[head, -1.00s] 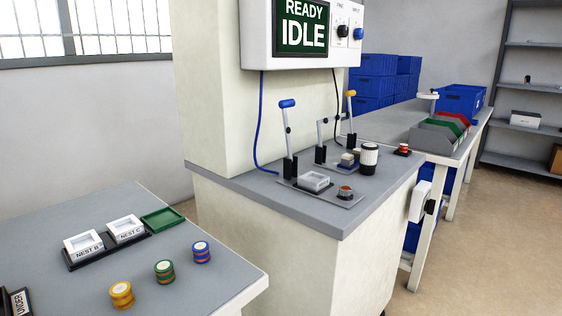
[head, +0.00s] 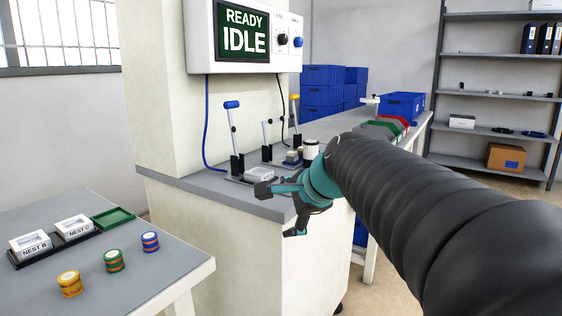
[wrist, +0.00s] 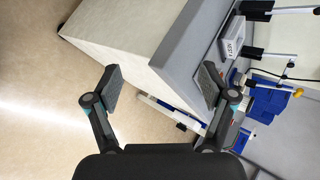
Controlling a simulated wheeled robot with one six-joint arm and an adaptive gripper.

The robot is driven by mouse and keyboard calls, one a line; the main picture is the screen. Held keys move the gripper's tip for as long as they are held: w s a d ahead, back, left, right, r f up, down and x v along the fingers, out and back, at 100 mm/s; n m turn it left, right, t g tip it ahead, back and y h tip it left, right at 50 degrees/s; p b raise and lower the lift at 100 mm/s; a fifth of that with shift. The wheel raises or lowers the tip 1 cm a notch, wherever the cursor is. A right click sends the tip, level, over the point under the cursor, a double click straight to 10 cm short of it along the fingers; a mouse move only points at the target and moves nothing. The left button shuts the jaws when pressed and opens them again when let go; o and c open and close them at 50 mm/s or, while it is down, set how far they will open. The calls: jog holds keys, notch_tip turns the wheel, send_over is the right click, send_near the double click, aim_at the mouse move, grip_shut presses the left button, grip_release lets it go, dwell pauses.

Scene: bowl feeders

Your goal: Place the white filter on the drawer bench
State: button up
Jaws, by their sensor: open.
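A white cylinder with dark bands (head: 310,151), possibly the white filter, stands upright towards the back of the machine's grey ledge. It is partly hidden behind my arm. My gripper (head: 279,211) is open and empty in front of the ledge's front edge, to the left of and below the cylinder in the head view. In the wrist view my gripper (wrist: 160,84) has its fingers spread, with floor and the ledge's edge beyond them. No drawers are visible, so I cannot tell which surface is the drawer bench.
A white nest block (head: 260,174) and levers stand on the machine ledge (head: 180,178). The left bench (head: 175,268) holds two nests, a green tray (head: 113,218) and yellow, green and blue disc stacks. Blue crates (head: 401,105) stand on the long back bench. Shelves (head: 500,95) are at right.

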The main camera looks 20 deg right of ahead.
aim_at(315, 143)
jog(key=w+d+r+m+t, duration=0.1)
jog(key=w+d+m, duration=0.2)
jog(key=w+d+r+m+b, duration=0.1)
jog(key=w+d+r+m, duration=0.1)
jog(key=w+d+m, duration=0.1)
jog(key=w+d+r+m+t, duration=0.1)
jog(key=w+d+r+m, duration=0.1)
jog(key=w+d+m, duration=0.1)
jog(key=shift+w+d+r+m+t+b, duration=0.2)
jog(key=shift+w+m+t+b, duration=0.15)
jog(key=shift+w, duration=0.3)
jog(key=w+d+r+m+t+h+b, duration=0.1)
jog(key=w+d+r+m+t, duration=0.25)
jog(key=w+d+m, duration=0.4)
jog(key=shift+m+g, duration=0.3)
jog(key=shift+g, duration=0.2)
jog(key=w, duration=0.2)
jog(key=w+d+f, duration=0.1)
jog(key=w, duration=0.1)
jog(key=w+f, duration=0.1)
jog(key=w, duration=0.1)
jog(key=shift+w+d, duration=0.1)
jog(key=shift+d, duration=0.15)
jog(key=shift+d+f+b+x, duration=0.1)
jog(key=shift+b+x, duration=0.1)
jog(key=shift+x, duration=1.1)
jog(key=shift+d+f+b+x, duration=0.1)
jog(key=shift+f+b+x, duration=0.05)
jog(key=shift+x, duration=1.2)
